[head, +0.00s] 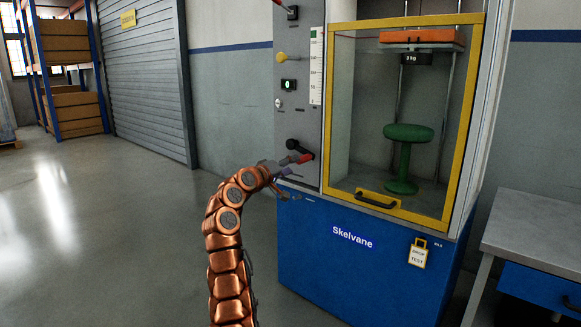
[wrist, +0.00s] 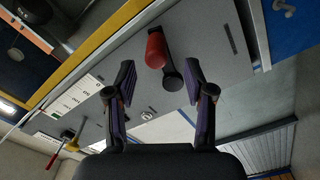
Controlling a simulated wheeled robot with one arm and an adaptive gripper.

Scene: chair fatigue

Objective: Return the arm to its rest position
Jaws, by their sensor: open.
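My copper-coloured arm (head: 227,255) rises from the bottom of the head view and bends right toward the machine's grey control panel. My gripper (head: 290,182) is at the panel's lower part, just below a black lever with a red grip (head: 304,158). In the wrist view my gripper (wrist: 159,78) is open, its two dark fingers spread apart. The red grip (wrist: 155,48) and its black lever (wrist: 171,77) show between and beyond the fingertips. Nothing is held. Whether a finger touches the lever cannot be told.
The blue Skelvane machine (head: 340,255) stands right of the arm. Its yellow-framed window (head: 390,203) shows a green stool (head: 405,160) under an orange weight (head: 422,38). A grey bench (head: 535,235) stands at right. Open floor (head: 110,220) lies left of the arm.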

